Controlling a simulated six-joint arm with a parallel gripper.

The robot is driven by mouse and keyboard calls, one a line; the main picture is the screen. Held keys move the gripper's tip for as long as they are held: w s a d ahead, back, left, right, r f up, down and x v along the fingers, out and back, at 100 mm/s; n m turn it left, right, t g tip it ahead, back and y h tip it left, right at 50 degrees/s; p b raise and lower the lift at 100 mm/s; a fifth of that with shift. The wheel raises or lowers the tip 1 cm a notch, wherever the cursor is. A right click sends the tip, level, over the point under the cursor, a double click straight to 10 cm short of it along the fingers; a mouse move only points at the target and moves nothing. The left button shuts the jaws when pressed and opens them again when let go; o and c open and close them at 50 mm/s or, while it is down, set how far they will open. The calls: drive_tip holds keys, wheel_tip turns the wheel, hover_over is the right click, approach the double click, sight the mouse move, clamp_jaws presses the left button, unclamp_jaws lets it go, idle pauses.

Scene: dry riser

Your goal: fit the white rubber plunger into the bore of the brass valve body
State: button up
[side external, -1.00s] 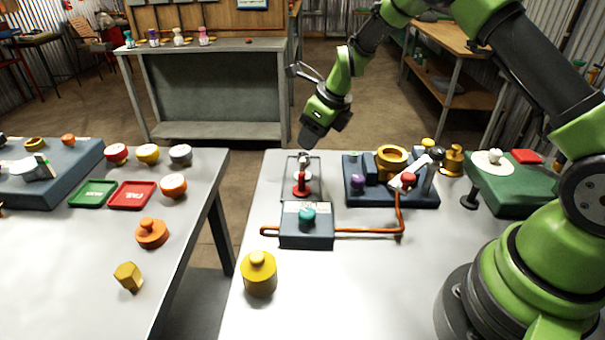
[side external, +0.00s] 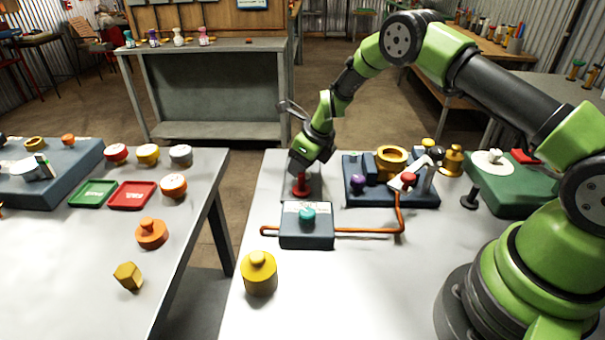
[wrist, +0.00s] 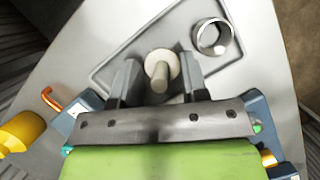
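The white plunger (wrist: 161,68), a pale disc with a stem toward the camera, stands on a grey tray in the wrist view. My gripper (wrist: 160,78) is open, with one finger on either side of the plunger and clear gaps beside the stem. In the side view, my gripper (side external: 303,172) is low over the grey tray and hides the plunger. A wide brass-coloured ring (side external: 392,161) sits on a dark blue block to the right, and a stepped brass piece (side external: 452,161) stands behind it. I cannot tell which is the valve body.
A metal ring (wrist: 212,37) lies beside the plunger. A grey box with a teal knob (side external: 307,215) and orange pipe is in front, near a yellow cylinder (side external: 259,275). The bench's front middle is clear.

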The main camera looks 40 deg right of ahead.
clamp_jaws()
wheel_tip(320, 180, up, 10)
drive_tip(key=shift+f, duration=0.1)
drive_tip(key=s+d+r, duration=0.4)
drive_tip(key=s+d, duration=0.2)
drive_tip(key=d, duration=0.2)
drive_tip(key=r, duration=0.1)
hover_over(390, 164)
drive_tip(key=w+d, duration=0.1)
drive_tip(key=d, duration=0.2)
drive_tip(key=f, duration=0.3)
drive_tip(key=shift+w+a+f, duration=0.1)
drive_tip(key=shift+w+f, duration=0.1)
drive_tip(key=shift+f, duration=2.45)
